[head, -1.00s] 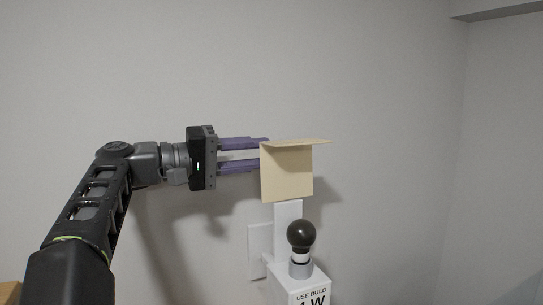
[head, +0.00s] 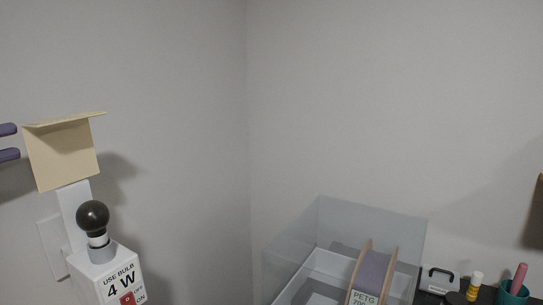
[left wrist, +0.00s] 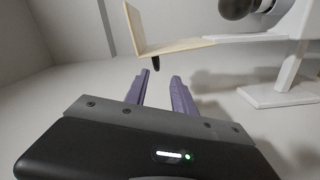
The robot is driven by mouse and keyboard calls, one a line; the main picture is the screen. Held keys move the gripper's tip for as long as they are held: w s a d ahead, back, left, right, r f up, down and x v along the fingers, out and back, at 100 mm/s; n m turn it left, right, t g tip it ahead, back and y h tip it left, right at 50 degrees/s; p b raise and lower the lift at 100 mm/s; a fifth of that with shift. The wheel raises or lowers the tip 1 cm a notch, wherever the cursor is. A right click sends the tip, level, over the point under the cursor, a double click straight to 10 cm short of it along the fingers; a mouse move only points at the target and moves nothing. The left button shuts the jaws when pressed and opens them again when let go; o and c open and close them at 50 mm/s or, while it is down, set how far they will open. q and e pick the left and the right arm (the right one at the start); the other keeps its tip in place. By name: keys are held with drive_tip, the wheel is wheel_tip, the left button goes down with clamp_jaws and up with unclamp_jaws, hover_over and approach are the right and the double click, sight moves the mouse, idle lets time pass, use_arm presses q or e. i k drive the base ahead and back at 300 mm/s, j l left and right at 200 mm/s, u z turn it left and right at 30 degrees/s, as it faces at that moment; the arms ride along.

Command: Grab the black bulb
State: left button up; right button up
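The black bulb (head: 93,217) stands upright in a grey socket on top of a white box (head: 112,276) marked "USE BULB 4 W", at the lower left of the head view. It also shows, cut off, at the top of the left wrist view (left wrist: 238,8). My left gripper (head: 10,143) is at the left edge of the head view, above and left of the bulb and apart from it. In the left wrist view its two purple fingers (left wrist: 160,78) are spread with nothing between them. My right gripper is not in view.
A pale bent panel (head: 62,155) is mounted above the bulb, just beyond my left fingertips. A red switch (head: 127,299) is on the box front. A clear bin (head: 390,226) holding a spool (head: 373,272) stands at the lower right, with a teal cup (head: 512,296) further right.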

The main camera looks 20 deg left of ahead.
sight(93, 216)
drive_tip(key=k+l, duration=0.75)
drive_tip(key=k, duration=0.1)
